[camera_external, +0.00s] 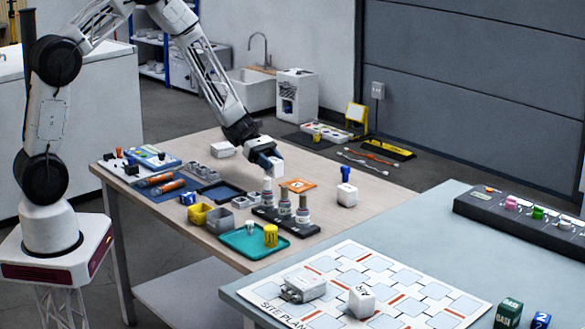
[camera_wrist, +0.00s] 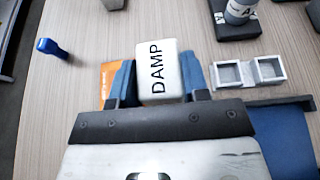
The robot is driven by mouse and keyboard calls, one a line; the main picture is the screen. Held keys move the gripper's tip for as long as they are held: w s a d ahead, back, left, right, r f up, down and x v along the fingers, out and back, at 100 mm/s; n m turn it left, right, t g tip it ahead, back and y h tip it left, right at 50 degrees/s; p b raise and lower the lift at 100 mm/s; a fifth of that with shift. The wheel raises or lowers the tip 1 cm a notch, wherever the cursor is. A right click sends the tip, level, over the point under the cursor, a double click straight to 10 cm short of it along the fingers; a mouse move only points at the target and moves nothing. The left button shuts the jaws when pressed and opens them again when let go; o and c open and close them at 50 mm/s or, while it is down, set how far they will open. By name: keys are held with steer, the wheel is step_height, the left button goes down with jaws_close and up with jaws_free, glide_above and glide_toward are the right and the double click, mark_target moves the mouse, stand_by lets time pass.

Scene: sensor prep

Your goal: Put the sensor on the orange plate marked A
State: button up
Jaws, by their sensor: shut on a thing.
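My gripper (camera_external: 266,159) is shut on a white block (camera_external: 277,168), the sensor. In the wrist view the block (camera_wrist: 158,72) is marked DAMP and sits between two blue fingers (camera_wrist: 158,88). The orange plate (camera_external: 298,185) lies on the wooden table, just right of and below the held block in the external view; its mark is too small to read. In the wrist view a strip of the plate (camera_wrist: 107,76) shows beside the left finger, and the rest is hidden behind finger and block. The block appears to be held above the table.
A black stand (camera_external: 285,222) with several grey cylinders stands in front of the plate.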

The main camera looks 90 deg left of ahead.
steer(key=w+a, duration=0.1)
steer(key=w, duration=0.1)
steer(key=w+a, duration=0.1)
steer(key=w, duration=0.2)
steer(key=w+a, duration=0.1)
steer(key=w, duration=0.1)
steer(key=shift+w+a+f, duration=0.3)
steer(key=shift+a+f, duration=0.1)
steer(key=shift+f, duration=1.7)
steer(key=shift+f, duration=0.15)
steer(key=o, duration=0.9)
steer(key=shift+o, duration=0.2)
steer(key=v, duration=1.2)
